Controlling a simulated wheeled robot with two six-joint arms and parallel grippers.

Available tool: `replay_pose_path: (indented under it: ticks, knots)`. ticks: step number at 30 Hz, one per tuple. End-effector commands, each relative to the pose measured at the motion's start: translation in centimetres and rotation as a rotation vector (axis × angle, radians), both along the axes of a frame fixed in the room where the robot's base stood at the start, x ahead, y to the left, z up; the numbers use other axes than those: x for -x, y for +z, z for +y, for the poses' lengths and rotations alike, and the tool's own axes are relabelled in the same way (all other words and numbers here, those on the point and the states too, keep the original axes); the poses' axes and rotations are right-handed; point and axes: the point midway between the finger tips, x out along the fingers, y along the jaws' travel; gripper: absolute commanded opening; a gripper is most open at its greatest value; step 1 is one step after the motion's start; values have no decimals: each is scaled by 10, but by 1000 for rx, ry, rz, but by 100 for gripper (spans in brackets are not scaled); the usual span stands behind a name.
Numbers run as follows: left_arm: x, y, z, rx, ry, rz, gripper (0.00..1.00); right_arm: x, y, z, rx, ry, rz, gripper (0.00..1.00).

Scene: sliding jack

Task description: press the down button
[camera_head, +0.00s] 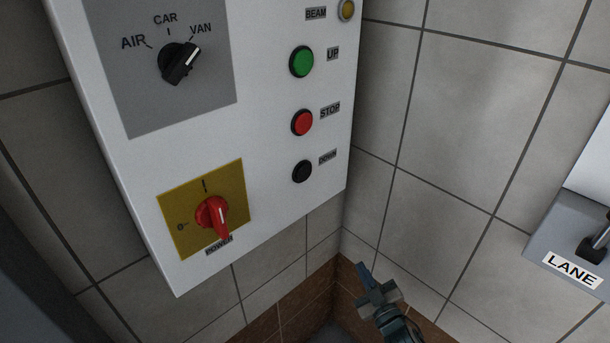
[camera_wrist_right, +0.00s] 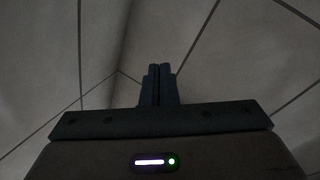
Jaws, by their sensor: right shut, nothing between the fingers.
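The black down button (camera_head: 302,171) is on the white control panel (camera_head: 270,215), lowest in a column under the red stop button (camera_head: 302,122) and the green up button (camera_head: 302,62). My right gripper (camera_head: 364,270) is below and to the right of the panel in the head view, apart from the button. Its fingers are shut and empty; they also show together in the right wrist view (camera_wrist_right: 158,72). The down button does not show in the wrist view. My left gripper is in neither view.
A selector knob (camera_head: 178,63) marked AIR, CAR, VAN and a red power switch (camera_head: 213,217) on a yellow plate are on the panel's left. A grey box labelled LANE (camera_head: 572,269) with a lever is at the right. Tiled walls meet in a corner behind my gripper.

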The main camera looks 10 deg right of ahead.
Motion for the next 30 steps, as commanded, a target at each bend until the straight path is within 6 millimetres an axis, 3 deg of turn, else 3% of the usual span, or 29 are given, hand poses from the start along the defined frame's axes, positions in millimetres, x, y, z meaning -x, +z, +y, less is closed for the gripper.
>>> replay_pose_path:
  ticks: [1,5,12,18,24,30]
  knots:
    - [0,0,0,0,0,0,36,-2,26,5,13,18,-60,0]
    - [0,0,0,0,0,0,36,1,90,18,45,68,-207,0]
    - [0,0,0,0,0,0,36,29,203,45,119,160,-485,0]
    - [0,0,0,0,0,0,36,64,275,65,185,225,-680,0]
    - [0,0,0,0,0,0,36,90,311,76,227,263,-788,0]
    - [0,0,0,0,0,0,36,96,318,79,236,270,-811,0]
